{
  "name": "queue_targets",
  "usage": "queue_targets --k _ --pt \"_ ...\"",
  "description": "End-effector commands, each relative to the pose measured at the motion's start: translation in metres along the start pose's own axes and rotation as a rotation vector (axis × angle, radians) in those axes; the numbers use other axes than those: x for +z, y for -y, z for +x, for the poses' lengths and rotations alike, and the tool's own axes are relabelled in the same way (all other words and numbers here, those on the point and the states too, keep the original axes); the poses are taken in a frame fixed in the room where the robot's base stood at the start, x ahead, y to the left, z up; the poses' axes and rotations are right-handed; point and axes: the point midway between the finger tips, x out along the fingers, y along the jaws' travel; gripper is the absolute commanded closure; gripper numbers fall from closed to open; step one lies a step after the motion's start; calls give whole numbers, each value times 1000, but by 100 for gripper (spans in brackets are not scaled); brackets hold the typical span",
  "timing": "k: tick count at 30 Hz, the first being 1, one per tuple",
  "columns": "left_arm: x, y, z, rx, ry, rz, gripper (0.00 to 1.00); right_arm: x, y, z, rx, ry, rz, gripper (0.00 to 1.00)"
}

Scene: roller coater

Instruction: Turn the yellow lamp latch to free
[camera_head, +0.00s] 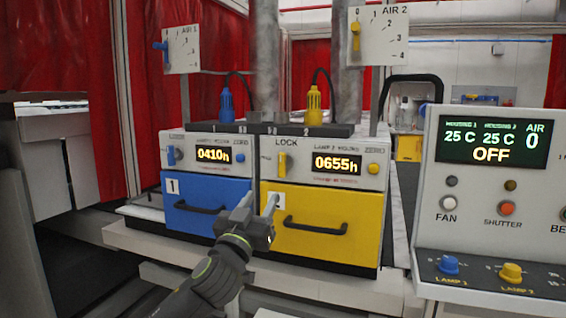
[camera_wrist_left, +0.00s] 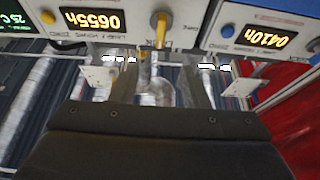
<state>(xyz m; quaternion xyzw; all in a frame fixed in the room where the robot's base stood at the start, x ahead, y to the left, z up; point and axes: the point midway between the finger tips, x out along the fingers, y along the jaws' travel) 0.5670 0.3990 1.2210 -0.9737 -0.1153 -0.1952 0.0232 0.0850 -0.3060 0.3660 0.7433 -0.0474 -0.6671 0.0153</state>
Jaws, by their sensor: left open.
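The yellow lamp latch (camera_head: 282,165) is a small lever on the grey panel above the yellow drawer, just under the word LOCK. It stands roughly vertical. In the left wrist view, which is upside down, the latch (camera_wrist_left: 160,32) shows at the top middle. My left gripper (camera_head: 259,203) is open and empty, below and in front of the latch, with its fingers pointing up toward the panel. In the left wrist view its two fingers (camera_wrist_left: 168,82) are spread to either side of the latch's line, apart from it. My right gripper is not in view.
The yellow drawer (camera_head: 318,240) and blue drawer (camera_head: 190,218) have black handles close to the gripper. A display (camera_head: 338,163) reads 0655h beside a yellow knob (camera_head: 373,169). A control console (camera_head: 470,215) reading OFF stands at the right. Lamp plugs (camera_head: 314,103) stand above.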

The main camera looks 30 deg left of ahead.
Motion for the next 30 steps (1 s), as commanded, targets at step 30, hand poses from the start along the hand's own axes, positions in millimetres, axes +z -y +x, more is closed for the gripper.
queue_targets --k 30 --pt "0 0 151 0 2 -1 59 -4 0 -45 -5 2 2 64"
